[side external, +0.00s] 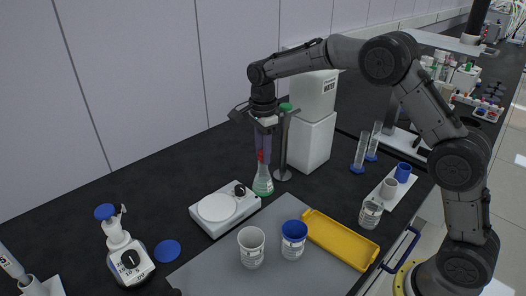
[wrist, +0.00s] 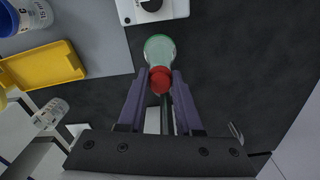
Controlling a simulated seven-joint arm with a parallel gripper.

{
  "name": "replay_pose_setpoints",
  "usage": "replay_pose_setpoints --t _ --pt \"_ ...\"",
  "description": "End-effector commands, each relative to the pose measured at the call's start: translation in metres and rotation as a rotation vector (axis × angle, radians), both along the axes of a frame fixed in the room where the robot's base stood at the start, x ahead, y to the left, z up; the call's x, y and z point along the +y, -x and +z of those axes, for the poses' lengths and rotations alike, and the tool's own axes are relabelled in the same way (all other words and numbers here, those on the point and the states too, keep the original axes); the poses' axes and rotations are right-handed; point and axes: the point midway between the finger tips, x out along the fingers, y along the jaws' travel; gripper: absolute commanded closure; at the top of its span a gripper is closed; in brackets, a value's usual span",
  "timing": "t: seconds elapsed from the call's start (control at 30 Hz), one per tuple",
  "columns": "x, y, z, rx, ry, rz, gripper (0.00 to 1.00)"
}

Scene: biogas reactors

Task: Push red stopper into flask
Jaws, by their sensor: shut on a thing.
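The red stopper (wrist: 160,78) sits between the tips of my gripper (wrist: 158,82) in the wrist view, over the neck of the flask. The flask (side external: 263,181) is clear glass with green contents and stands on the dark bench in the side view. In the wrist view its green base (wrist: 159,46) shows beyond the stopper. My gripper (side external: 263,150) points down over the flask and is shut on the stopper, of which a little red shows in the side view (side external: 263,156). I cannot tell how deep the stopper sits in the neck.
A metal stand (side external: 284,150) rises close to the right of the flask, before a white box (side external: 312,143). A white hotplate (side external: 224,208) lies at the left. White and blue cups (side external: 251,248) and a yellow tray (side external: 342,240) are in front on a grey mat.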

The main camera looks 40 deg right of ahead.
Motion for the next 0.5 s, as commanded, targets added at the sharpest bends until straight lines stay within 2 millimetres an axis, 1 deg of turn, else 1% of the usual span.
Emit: replay_pose_setpoints --t 0.27,0.3,0.37,0.4,0.5 --pt "0.0 -0.0002 0.0002 -0.001 0.0 0.0 1.0" --pt "0.0 -0.0002 0.0001 -0.001 0.0 0.0 0.64" --pt "0.0 -0.0002 0.0001 -0.001 0.0 0.0 0.54" --pt "0.0 -0.0002 0.0001 -0.001 0.0 0.0 0.46" --pt "0.0001 -0.0002 0.0001 -0.001 0.0 0.0 0.31"
